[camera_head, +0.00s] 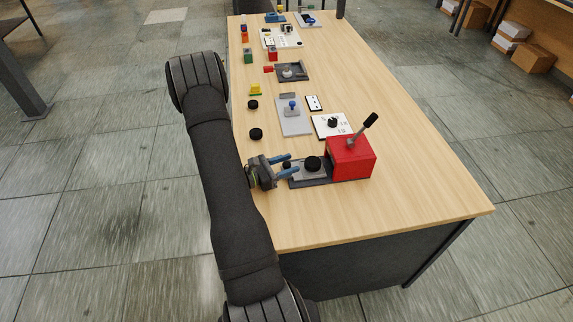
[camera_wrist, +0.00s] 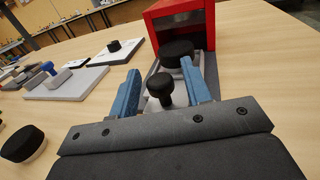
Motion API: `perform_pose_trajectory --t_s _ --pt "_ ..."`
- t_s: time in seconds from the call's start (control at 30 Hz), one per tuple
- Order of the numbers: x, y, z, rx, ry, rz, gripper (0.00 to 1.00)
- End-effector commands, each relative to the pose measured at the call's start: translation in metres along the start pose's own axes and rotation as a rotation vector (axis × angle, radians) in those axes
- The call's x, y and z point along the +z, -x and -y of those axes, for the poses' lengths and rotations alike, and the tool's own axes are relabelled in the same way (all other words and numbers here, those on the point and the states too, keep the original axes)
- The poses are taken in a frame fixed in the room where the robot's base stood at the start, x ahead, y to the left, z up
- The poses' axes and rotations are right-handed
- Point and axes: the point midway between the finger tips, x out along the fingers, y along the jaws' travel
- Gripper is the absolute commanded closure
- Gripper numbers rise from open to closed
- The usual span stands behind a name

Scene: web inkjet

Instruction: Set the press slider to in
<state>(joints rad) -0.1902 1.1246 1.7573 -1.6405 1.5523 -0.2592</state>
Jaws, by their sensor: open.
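The press is a red housing (camera_head: 350,158) with a black-handled lever (camera_head: 369,121), near the front of the table; it also shows at the top of the wrist view (camera_wrist: 168,12). A dark base (camera_head: 322,182) runs out from it toward my gripper. On the base a light grey slider (camera_head: 308,172) carries a black round piece (camera_wrist: 177,50), outside the red housing. A black knob (camera_wrist: 160,84) stands at the slider's near end. My gripper (camera_wrist: 160,70) is open, its blue fingers on either side of the knob, with gaps visible. Contact with the slider cannot be told.
A white plate with a black dial (camera_head: 332,122) and a grey plate with a blue handle (camera_head: 293,115) lie behind the press. Black round pieces (camera_head: 256,134) sit near the left edge. Several other fixtures and blocks stand farther back. The table's right side is clear.

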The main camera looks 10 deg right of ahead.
Motion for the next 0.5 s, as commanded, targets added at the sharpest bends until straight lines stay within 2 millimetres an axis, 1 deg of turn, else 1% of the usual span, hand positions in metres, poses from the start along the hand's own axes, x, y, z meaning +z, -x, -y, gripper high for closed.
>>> perform_pose_trajectory --t_s 0.03,0.17,0.2,0.23,0.4,0.5 --pt "0.0 0.0001 0.0 0.0 0.0 0.0 0.62" --pt "0.0 0.0003 0.0 0.0 0.0 0.0 0.87" --pt "0.0 0.0003 0.0 0.0 0.0 0.0 0.95" --pt "-0.0001 0.0003 0.0 0.0 0.0 0.0 1.0" --pt "0.0 -0.0008 0.0003 -0.001 0.0 0.0 1.0" --pt "0.0 -0.0078 0.0023 -0.003 0.0 0.0 1.0"
